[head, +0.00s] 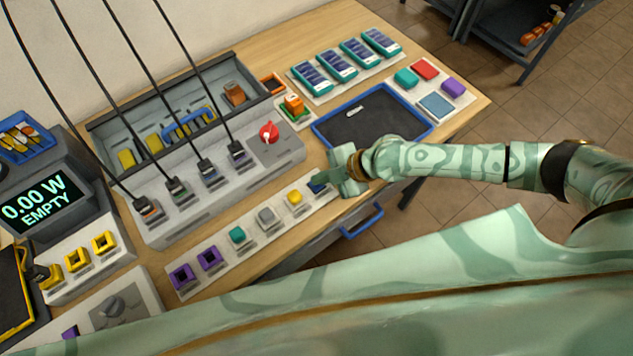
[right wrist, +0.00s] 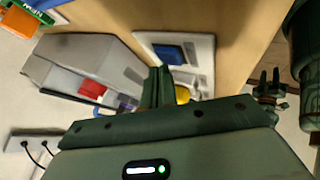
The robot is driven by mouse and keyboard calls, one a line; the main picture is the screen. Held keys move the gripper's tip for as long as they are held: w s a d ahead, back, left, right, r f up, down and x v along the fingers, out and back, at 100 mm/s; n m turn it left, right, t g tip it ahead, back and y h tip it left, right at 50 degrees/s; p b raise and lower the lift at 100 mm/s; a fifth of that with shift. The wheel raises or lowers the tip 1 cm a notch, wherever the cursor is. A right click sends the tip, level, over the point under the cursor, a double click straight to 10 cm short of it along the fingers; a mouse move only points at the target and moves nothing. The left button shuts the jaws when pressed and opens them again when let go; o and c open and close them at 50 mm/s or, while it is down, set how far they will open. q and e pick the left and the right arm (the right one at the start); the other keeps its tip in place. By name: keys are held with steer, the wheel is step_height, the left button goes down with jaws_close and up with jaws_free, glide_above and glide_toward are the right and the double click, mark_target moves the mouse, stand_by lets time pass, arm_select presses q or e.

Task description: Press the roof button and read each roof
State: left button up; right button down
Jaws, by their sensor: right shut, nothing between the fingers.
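A strip of coloured buttons (head: 211,271) runs along the front of the bench, with purple, teal, grey, yellow and blue pieces. My right gripper (head: 334,180) is shut and empty at its right end, by the blue button (head: 316,187). In the right wrist view the shut fingers (right wrist: 157,86) show beside the blue button (right wrist: 168,54) and a partly hidden yellow one (right wrist: 182,95). I cannot tell whether they touch. Several blue-panelled teal pieces, perhaps the roofs, stand on a pale tray (head: 324,94) at the back. A display (head: 38,203) reads "0.00 W EMPTY".
A grey console (head: 272,150) with a red knob and several cables stands behind the strip. A blue-rimmed dark tray (head: 375,118) lies near the right arm. A blurred dark green claw-like part (right wrist: 269,92) shows in the right wrist view, perhaps my left gripper.

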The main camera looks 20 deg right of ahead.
steer(key=shift+f+b, duration=0.35)
steer(key=shift+b, duration=0.05)
stand_by(0.5)
steer(key=shift+r, duration=0.1)
steer(key=shift+r+p, duration=0.5)
steer(key=shift+r, duration=0.2)
steer(key=shift+r, duration=0.1)
step_height(320, 180, up, 5)
steer(key=p, duration=0.4)
stand_by(0.4)
stand_by(0.5)
